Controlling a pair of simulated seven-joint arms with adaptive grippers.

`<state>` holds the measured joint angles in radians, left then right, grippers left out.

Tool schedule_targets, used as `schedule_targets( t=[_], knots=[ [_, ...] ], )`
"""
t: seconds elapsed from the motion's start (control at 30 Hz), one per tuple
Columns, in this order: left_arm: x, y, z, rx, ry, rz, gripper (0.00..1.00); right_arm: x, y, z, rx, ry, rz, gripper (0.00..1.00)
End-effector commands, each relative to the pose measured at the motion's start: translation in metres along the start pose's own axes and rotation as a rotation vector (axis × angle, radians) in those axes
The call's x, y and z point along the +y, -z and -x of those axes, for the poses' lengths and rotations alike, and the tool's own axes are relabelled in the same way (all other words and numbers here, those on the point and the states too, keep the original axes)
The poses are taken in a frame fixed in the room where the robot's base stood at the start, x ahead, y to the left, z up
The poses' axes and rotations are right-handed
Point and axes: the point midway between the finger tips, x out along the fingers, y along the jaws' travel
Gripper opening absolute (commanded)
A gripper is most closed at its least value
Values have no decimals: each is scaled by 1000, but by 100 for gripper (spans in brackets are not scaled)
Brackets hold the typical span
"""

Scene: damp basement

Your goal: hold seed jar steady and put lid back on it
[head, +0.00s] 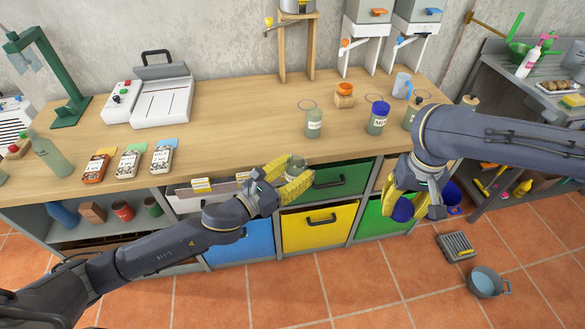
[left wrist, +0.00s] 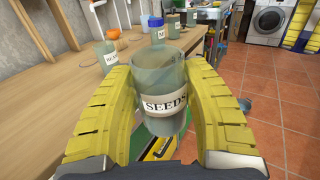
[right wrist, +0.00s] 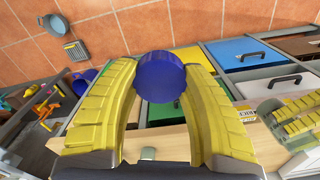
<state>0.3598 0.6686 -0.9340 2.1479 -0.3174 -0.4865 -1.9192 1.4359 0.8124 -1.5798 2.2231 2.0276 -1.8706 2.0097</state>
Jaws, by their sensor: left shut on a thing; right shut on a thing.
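The seed jar (left wrist: 165,88) is clear greenish glass with a white SEEDS label, upright and without a lid in the left wrist view. My left gripper (head: 296,182) is shut on the jar, its yellow fingers on both sides of it. It holds the jar in front of the bench edge; in the head view the jar is mostly hidden by the fingers. My right gripper (head: 398,203) is shut on a blue lid (right wrist: 160,77), also partly seen in the head view (head: 402,211). The lid is to the right of the jar and apart from it.
The wooden bench (head: 230,115) holds a jar with a blue lid (head: 378,117), an open jar (head: 313,121), an orange-topped item (head: 344,95), seed packets (head: 131,161) and a sealing machine (head: 150,98). Coloured drawers (head: 319,228) lie below. A grey grate (head: 455,247) and bucket (head: 487,281) are on the floor.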

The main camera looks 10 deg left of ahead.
Motion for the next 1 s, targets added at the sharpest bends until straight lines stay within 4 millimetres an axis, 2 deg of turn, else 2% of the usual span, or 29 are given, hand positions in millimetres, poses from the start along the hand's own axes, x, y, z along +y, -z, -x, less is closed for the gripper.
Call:
schedule_targets(
  t=[0.3, 0.43, 0.57, 0.8, 1.0],
  knots=[
    [0, 0, 0, 0, -1, 0, 2, -1, 2, 3, 2, -2, 2, 32],
    [0, -1, 0, -1, -1, 0, 2, -15, 7, 12, 5, -5, 33, 32],
    [0, -1, 0, -1, -1, 0, 2, -43, 19, 26, 7, -8, 77, 32],
    [0, -1, 0, -2, -1, 0, 2, -111, 48, 56, 10, -13, 152, 32],
    [0, -1, 0, -2, -1, 0, 2, -170, 64, 81, 11, -16, 216, 32]
  ],
)
